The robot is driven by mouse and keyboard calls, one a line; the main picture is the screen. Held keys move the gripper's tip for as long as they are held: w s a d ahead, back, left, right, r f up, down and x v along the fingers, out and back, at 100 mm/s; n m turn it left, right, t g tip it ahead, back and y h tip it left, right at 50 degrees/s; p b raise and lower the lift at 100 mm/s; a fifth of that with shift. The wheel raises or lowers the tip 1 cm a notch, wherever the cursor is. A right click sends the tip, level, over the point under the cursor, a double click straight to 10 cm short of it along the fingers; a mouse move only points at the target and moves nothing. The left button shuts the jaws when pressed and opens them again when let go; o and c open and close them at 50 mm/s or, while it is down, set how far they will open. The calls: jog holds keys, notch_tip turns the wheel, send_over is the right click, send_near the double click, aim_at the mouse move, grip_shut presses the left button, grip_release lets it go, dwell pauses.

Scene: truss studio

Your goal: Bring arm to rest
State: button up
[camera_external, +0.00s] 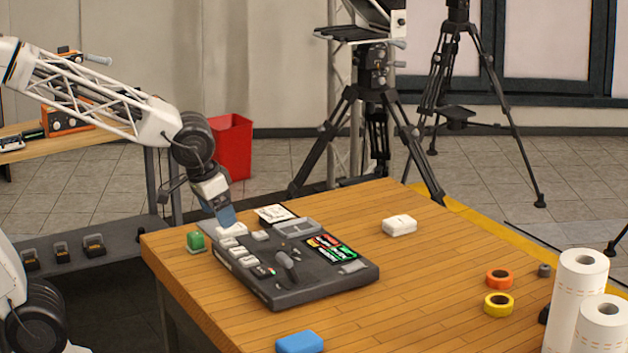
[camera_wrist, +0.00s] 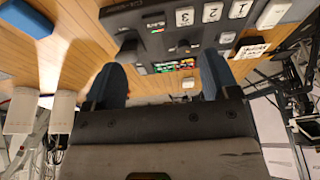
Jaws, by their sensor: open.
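My gripper (camera_external: 227,214) is above the far left part of a dark grey control panel (camera_external: 330,284) on the wooden table (camera_external: 430,275). The panel carries white buttons, a dark lever (camera_external: 287,264) and a coloured display (camera_external: 332,248). In the wrist view my gripper (camera_wrist: 162,78) shows two blue fingers spread apart with nothing between them. The panel (camera_wrist: 150,17) and its numbered white keys (camera_wrist: 184,16) lie beyond the fingertips. From the outside view I cannot tell whether the fingers touch the panel.
A green block (camera_external: 196,241) stands left of the panel. A blue block (camera_external: 299,342), a white box (camera_external: 400,225), orange tape (camera_external: 499,279), yellow tape (camera_external: 498,304) and paper rolls (camera_external: 578,290) are on the table. Tripods (camera_external: 372,120) and a red bin (camera_external: 232,148) stand behind.

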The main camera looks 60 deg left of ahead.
jog(key=s+a, duration=0.4)
jog(key=s, duration=0.3)
jog(key=s+a+g, duration=0.1)
jog(key=s+a, duration=0.3)
jog(key=s, duration=0.4)
jog(key=shift+r, duration=0.25)
dwell(1.2)
